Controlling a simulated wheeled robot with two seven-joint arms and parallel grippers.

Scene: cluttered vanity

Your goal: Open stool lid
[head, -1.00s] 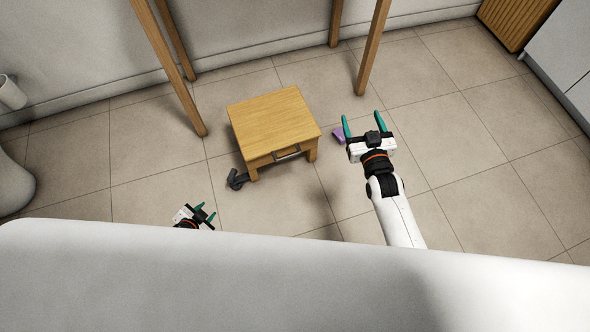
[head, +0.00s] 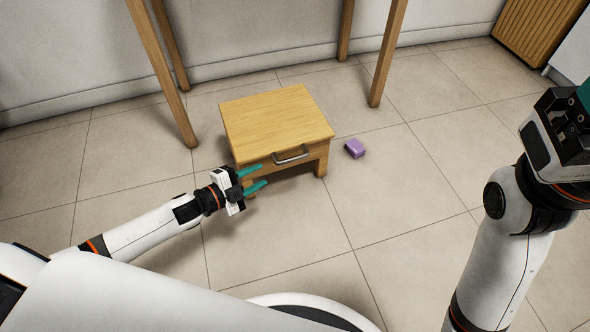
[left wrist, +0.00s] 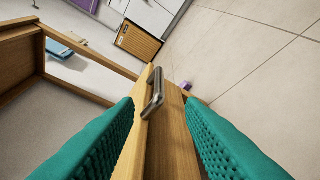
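The wooden stool (head: 270,118) stands on the tiled floor with its lid flat and closed. A metal handle (head: 291,155) is on its front face; it also shows in the left wrist view (left wrist: 153,93), between and beyond the fingers. My left gripper (head: 256,178) is open and empty, in front of the stool's near left corner, to the left of the handle. In the left wrist view its two teal fingers (left wrist: 153,145) are spread apart. My right gripper (head: 572,120) is raised at the right edge, away from the stool; its fingers are mostly out of frame.
A purple block (head: 355,148) lies on the floor right of the stool. Wooden table legs (head: 388,52) stand behind the stool on both sides. A slatted wooden cabinet (head: 538,30) is at the back right. The floor to the right is mostly clear.

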